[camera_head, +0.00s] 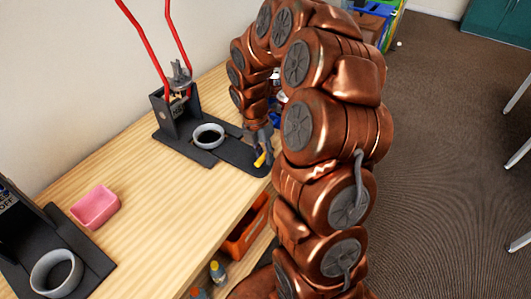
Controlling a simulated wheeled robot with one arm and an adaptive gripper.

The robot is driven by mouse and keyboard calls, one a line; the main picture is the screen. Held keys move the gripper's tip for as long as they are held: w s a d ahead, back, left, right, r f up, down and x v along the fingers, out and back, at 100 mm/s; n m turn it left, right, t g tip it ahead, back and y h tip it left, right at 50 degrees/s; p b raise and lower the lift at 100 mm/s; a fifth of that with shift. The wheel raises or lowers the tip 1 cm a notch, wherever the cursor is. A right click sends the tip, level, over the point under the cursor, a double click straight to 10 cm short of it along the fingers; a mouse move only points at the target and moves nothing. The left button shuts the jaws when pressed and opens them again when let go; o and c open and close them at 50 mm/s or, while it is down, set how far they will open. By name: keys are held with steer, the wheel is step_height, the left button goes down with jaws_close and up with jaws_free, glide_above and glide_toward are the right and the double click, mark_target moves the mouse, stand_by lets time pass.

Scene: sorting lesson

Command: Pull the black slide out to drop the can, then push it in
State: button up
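A black device (170,118) with an upright back and two red rods stands near the wall on the wooden table. On its base is a pale ring (197,139) with a dark inside. A flat black slide (238,158) reaches from the base toward the table's right edge. My gripper (264,150) points down over the slide's outer end, with a small yellow part at its tip. It is small and partly hidden by my arm, so contact and finger opening are unclear. I cannot make out a can.
A pink square bowl (96,207) sits on the table at left. A second black device (92,262) with a pale ring stands at the lower left. An orange crate (243,238) and bottles (217,272) are below the table edge.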

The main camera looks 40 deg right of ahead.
steer(key=o, duration=0.3)
steer(key=shift+r, duration=0.1)
steer(key=r, duration=0.4)
steer(key=w+r, duration=0.1)
steer(key=r, duration=0.2)
steer(key=w+a+r, duration=0.1)
steer(key=r, duration=0.3)
steer(key=shift+w+r, duration=0.1)
steer(key=shift+r, duration=0.2)
stand_by(0.8)
